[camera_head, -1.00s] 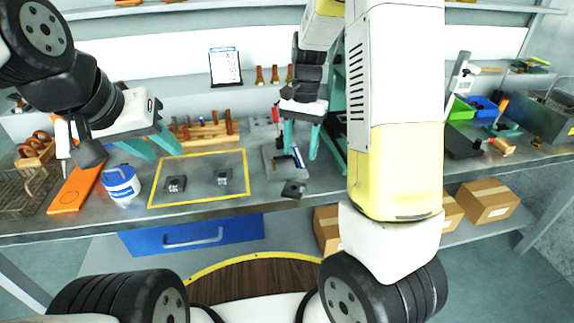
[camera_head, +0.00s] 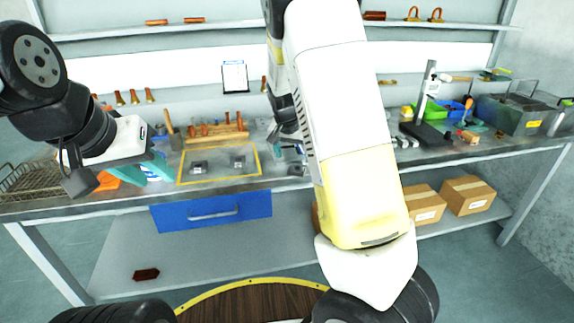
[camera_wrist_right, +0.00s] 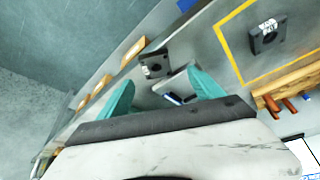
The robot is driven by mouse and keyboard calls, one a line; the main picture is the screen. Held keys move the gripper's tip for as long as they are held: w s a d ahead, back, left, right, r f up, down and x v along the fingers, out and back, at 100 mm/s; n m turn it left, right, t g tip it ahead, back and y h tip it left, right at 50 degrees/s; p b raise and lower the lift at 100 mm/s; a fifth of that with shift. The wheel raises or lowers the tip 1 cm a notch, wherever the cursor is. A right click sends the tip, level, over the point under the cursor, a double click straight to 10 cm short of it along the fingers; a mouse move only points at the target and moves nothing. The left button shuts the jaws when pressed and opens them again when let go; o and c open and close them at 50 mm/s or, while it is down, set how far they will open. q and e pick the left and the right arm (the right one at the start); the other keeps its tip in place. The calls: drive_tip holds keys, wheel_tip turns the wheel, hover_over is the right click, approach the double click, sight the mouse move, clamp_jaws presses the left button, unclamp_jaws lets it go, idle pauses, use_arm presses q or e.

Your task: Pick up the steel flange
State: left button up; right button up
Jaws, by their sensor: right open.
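A dark square steel flange (camera_wrist_right: 155,65) with a round centre hole lies near the bench's front edge, beyond and between my right fingertips in the right wrist view. It shows at the head view (camera_head: 296,170), beside my right arm. My right gripper (camera_wrist_right: 160,88) is open and empty, its teal fingers on either side of the flange's line; in the head view my arm largely hides it. Two similar flanges (camera_head: 198,168) (camera_head: 238,162) lie inside the yellow outline. My left gripper (camera_head: 155,169) appears open, over the left part of the bench, away from the flanges.
A grey object (camera_wrist_right: 178,84) with blue-dark parts lies close to the flange, by a right finger. A wooden tool rack (camera_head: 215,134) stands behind the yellow outline (camera_head: 222,181). Bins and tools crowd the right of the bench. Cardboard boxes (camera_head: 467,195) sit on the lower shelf.

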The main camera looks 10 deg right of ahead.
sight(296, 170)
drive_tip(key=x, duration=0.6)
drive_tip(key=shift+s+d+f, duration=0.2)
drive_tip(key=shift+s+d, duration=0.05)
drive_tip(key=shift+r, duration=0.1)
clamp_jaws()
